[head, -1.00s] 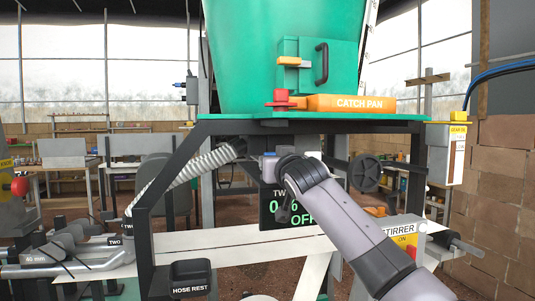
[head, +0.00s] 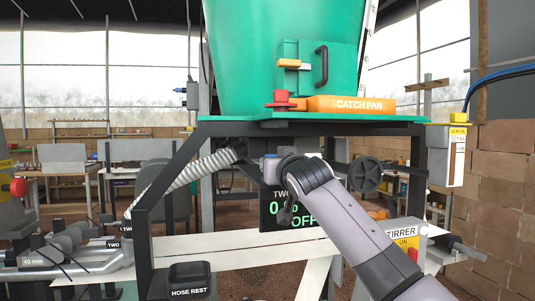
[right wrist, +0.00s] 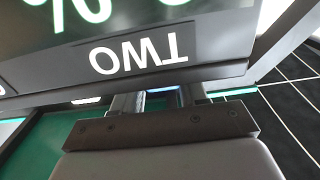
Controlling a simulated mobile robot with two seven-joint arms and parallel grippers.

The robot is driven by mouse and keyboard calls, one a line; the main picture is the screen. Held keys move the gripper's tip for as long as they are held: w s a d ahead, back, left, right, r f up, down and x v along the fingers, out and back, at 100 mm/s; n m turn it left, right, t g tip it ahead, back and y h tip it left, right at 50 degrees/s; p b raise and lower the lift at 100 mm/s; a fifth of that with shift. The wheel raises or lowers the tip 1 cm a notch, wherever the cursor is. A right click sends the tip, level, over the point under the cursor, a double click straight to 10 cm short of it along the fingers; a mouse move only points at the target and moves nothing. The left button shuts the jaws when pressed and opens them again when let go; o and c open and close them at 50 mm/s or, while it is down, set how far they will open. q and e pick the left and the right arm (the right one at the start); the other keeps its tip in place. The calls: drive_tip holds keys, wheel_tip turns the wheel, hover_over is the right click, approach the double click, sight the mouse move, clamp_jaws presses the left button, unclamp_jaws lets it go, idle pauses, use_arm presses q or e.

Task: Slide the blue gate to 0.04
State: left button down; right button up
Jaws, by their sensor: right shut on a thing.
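A small blue part, which looks like the blue gate (head: 270,156), shows under the green hopper's frame, just left of my right wrist. Most of it is hidden by my arm. In the right wrist view a thin blue strip of the gate (right wrist: 164,89) shows between the two dark fingers of my right gripper (right wrist: 158,99). The gripper is shut on it, close to the underside of the display. The black display (head: 274,207) reads "TWO" with green characters and "OFF"; my arm covers part of it. My left gripper is in neither view.
The green hopper (head: 245,60) stands above, with an orange catch pan (head: 350,104) on its ledge. A ribbed hose (head: 185,178) hangs at left.

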drive_tip(key=shift+s, duration=0.15)
idle(0.4)
drive_tip(key=o, duration=1)
drive_tip(key=shift+s+f+b, duration=0.1)
drive_tip(key=shift+s+b, duration=0.05)
drive_tip(key=shift+b, duration=0.3)
drive_tip(key=b+v, duration=0.3)
drive_tip(key=b, duration=0.1)
drive_tip(key=shift+s+d, duration=0.1)
drive_tip(key=shift+s, duration=0.25)
